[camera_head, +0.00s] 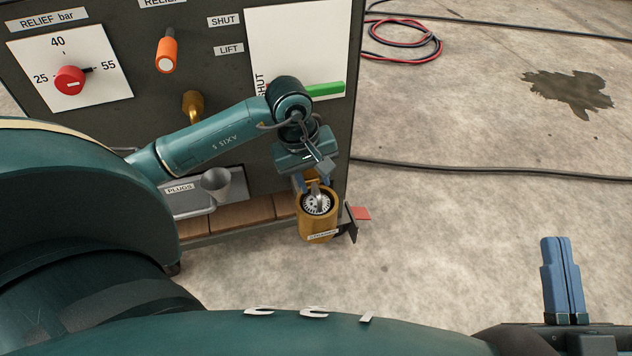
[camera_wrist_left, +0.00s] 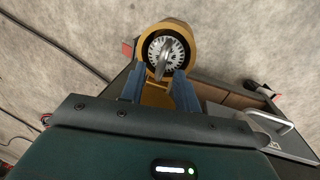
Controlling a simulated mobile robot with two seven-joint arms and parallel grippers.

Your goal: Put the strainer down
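The strainer (camera_head: 318,204), a round perforated metal disc with an upright metal tab, sits inside a brass-coloured round cup (camera_head: 318,229) whose small label seems to read STRAINER. In the left wrist view the strainer (camera_wrist_left: 164,52) lies within the cup's ring (camera_wrist_left: 190,37). My right gripper (camera_head: 562,278) is shut and empty, upright at lower right.
The cup stands at the cabinet's lower right corner, beside a dark bracket (camera_head: 351,224) and a red piece (camera_head: 362,213). A cable (camera_head: 480,171) and hose coil (camera_head: 405,35) lie on open floor.

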